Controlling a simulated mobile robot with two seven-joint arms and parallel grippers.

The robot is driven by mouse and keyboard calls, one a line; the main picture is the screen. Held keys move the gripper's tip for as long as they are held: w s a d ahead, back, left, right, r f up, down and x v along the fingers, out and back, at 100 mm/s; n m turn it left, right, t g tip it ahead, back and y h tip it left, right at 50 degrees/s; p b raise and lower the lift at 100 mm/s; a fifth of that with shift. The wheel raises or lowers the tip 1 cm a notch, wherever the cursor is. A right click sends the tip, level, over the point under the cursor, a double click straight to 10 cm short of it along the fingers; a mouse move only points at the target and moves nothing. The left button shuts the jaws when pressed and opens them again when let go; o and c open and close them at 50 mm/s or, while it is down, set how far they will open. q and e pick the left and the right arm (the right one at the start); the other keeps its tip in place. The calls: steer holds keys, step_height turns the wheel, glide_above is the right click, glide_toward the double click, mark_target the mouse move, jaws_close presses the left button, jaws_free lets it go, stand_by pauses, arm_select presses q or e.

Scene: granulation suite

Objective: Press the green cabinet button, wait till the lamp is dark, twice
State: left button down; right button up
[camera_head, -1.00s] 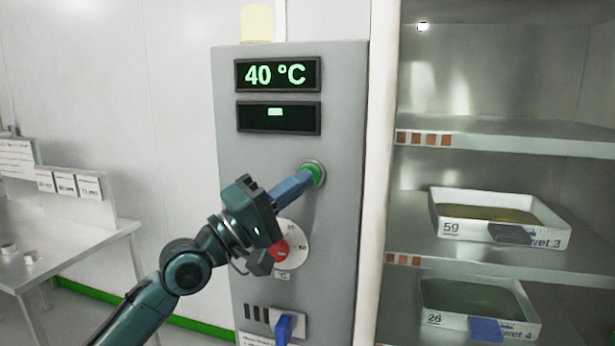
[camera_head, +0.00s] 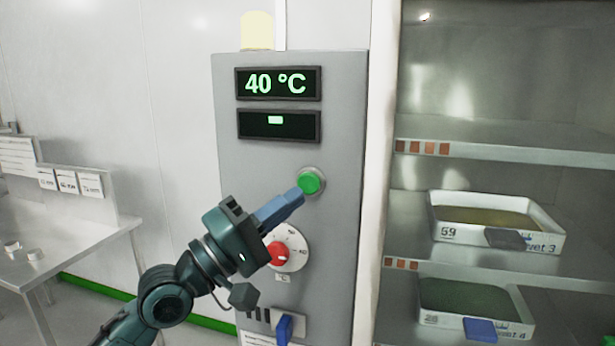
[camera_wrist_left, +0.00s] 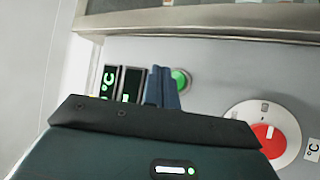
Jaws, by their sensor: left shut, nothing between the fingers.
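The green button (camera_head: 311,182) sits in a round metal collar on the grey cabinet's front panel (camera_head: 340,240). It also shows in the wrist view (camera_wrist_left: 181,79). My left gripper (camera_head: 298,194) is shut and empty. Its blue fingertips are just left of and below the button in the head view, and the green face shows clear of them. They look slightly apart from it. The lamp (camera_head: 257,30) on top of the cabinet is a pale cream cylinder; I cannot tell for sure if it glows. My right gripper is out of view.
The upper display (camera_head: 278,83) reads 40 °C; the lower display (camera_head: 279,125) shows a short green bar. A red dial (camera_head: 278,254) and a blue switch (camera_head: 284,328) are below. Shelves with white trays (camera_head: 447,234) stand right, a table (camera_head: 70,257) left.

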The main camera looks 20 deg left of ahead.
arm_select(q)
steer(key=shift+s, duration=1.05)
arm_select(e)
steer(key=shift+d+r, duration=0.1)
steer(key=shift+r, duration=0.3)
arm_select(q)
step_height(320, 180, down, 27)
steer(key=s+m+g+y, duration=0.2)
steer(key=m+y, duration=0.1)
steer(key=y, duration=0.5)
steer(key=s+f+m+g+y, duration=0.2)
steer(key=s+f+m, duration=0.1)
steer(key=s+f, duration=0.4)
steer(key=s+f+m+g+y, duration=0.2)
steer(key=s+f, duration=0.5)
steer(key=f, duration=0.4)
steer(key=shift+s+d+f+m+p, duration=0.15)
steer(key=shift+d+f+m+p, duration=0.25)
steer(key=shift+m, duration=0.1)
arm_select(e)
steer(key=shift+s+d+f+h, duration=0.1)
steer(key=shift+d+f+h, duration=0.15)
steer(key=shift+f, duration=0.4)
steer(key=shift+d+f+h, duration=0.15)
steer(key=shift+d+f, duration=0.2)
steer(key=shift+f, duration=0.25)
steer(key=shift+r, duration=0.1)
